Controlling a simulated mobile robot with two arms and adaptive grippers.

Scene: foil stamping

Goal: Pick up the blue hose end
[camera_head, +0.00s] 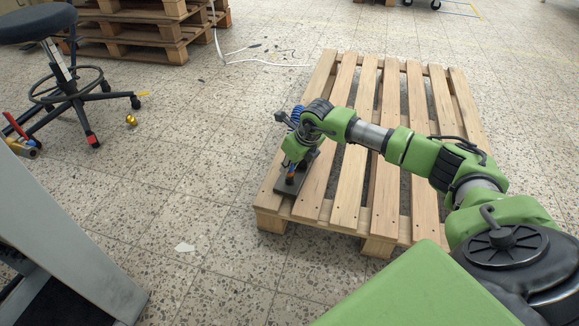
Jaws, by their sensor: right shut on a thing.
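A blue coiled hose (296,115) shows beside the wrist of my right arm, above the left edge of the wooden pallet. My left gripper is not in view.
A black wheeled stool (72,95), stacked pallets (135,30) and a white cable (262,62) are farther back. A grey machine frame (65,245) stands at left.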

